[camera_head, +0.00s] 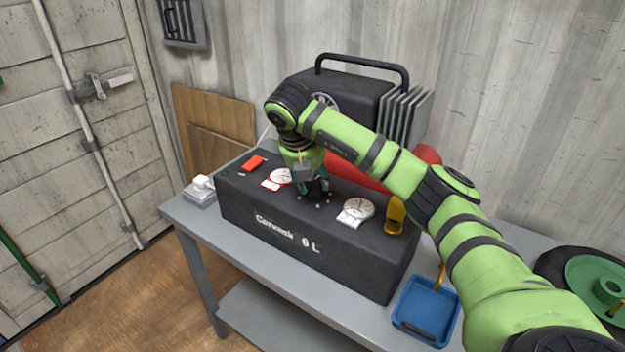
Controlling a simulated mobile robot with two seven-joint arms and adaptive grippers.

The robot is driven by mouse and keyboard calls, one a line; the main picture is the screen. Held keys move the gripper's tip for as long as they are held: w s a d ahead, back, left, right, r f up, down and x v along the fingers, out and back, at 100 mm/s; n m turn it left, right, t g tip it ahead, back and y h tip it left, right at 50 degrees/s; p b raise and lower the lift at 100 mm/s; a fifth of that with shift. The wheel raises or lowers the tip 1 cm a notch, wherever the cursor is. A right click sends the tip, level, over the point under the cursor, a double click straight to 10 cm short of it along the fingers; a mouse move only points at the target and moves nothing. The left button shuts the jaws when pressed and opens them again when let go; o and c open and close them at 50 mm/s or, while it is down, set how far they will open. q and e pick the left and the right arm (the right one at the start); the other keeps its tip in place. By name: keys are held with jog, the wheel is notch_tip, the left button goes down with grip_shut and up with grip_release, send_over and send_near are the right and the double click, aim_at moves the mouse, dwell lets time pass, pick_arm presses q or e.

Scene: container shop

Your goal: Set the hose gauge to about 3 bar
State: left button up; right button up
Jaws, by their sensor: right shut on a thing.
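My right gripper (318,192) points down between the two gauges, shut on what appears to be a dark knob on the panel. The knob is mostly hidden by the fingers. My left gripper is not in view. Which gauge is the hose gauge I cannot tell.
A red switch (253,163) is at the panel's left and a yellow fitting (395,215) at its right. A blue tray (425,308) lies on the table (300,322) at the right front. A green reel (600,285) is at the far right. A red cylinder is partly hidden behind my arm.

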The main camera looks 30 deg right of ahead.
jog(key=shift+w+d+r+m, duration=0.1)
jog(key=shift+d+r+m, duration=0.2)
jog(key=shift+m, duration=0.2)
jog(key=o, duration=0.9)
jog(key=shift+o, duration=1)
jog(key=shift+d+f, duration=0.1)
jog(key=shift+f, duration=0.05)
jog(key=shift+a, duration=0.2)
jog(key=v, duration=1.2)
jog(key=shift+d, duration=0.1)
